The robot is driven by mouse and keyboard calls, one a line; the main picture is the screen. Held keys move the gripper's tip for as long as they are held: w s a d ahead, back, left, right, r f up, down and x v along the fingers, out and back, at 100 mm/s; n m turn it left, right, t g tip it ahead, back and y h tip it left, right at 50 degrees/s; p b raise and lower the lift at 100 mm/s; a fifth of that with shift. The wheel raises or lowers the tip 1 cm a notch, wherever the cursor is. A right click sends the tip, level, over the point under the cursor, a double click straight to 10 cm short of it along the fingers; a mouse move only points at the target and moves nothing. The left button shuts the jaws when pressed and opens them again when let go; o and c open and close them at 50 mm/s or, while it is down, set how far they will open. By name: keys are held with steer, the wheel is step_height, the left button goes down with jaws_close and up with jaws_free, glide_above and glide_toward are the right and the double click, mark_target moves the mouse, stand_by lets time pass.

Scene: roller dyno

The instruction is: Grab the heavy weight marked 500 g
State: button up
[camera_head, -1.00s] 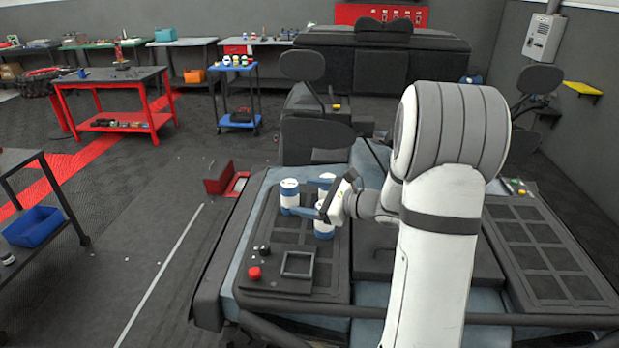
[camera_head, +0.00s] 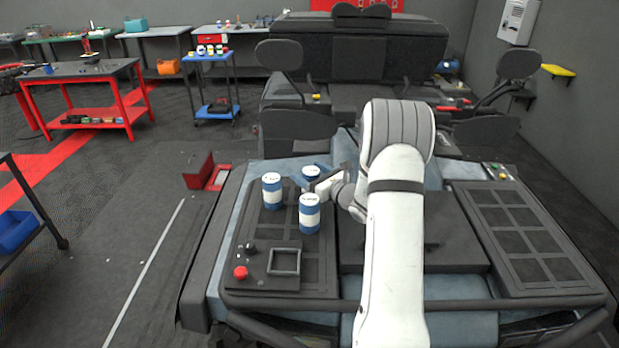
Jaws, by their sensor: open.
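Three white-and-blue cylindrical weights stand upright on the black left panel of the machine. One is at the left (camera_head: 272,191), one is nearest to me (camera_head: 309,214), and one is at the back (camera_head: 311,173). Dark marks show on their white tops, but they are too small to read, so I cannot tell which is marked 500 g. My gripper (camera_head: 317,186) comes in from the right, between the back weight and the near weight. It is open, and its fingers are small and partly hidden. I cannot tell whether it touches a weight.
A red button (camera_head: 240,272) and a square black frame (camera_head: 284,262) sit in front of the weights. A dark bar runs along the machine's front edge. A gridded black panel (camera_head: 524,240) lies at the right. A red box (camera_head: 205,173) is on the floor at left.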

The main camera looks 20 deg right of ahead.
steer(key=shift+x, duration=0.8)
steer(key=shift+c, duration=0.3)
steer(key=c, duration=1.4)
